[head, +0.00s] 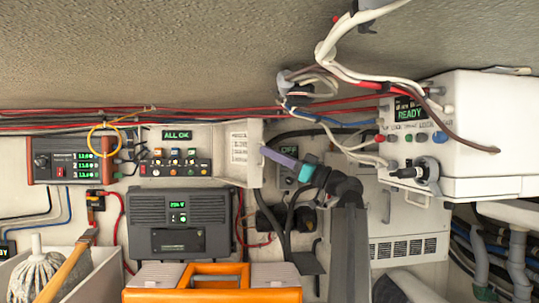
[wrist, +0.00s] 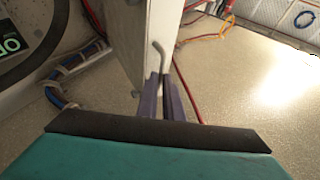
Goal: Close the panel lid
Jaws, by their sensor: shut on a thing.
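The panel lid (head: 242,148) is pale, carries a printed label, and stands open at the right side of the panel box (head: 150,182). The box front shows an ALL OK display and several coloured buttons. My gripper (head: 265,151) reaches in from the right, with its purple fingers at the lid's outer edge. In the wrist view my gripper (wrist: 164,82) is shut at the white lid's edge (wrist: 148,50), around a thin grey bent handle (wrist: 162,62). The fingers hide part of this grip.
A white box with a READY display (head: 470,130) and hanging cables (head: 370,75) are at the right. A grey unit (head: 190,212) sits below the panel. An orange toolbox (head: 215,294), a mop (head: 38,275) and a red-framed unit (head: 66,169) are nearby.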

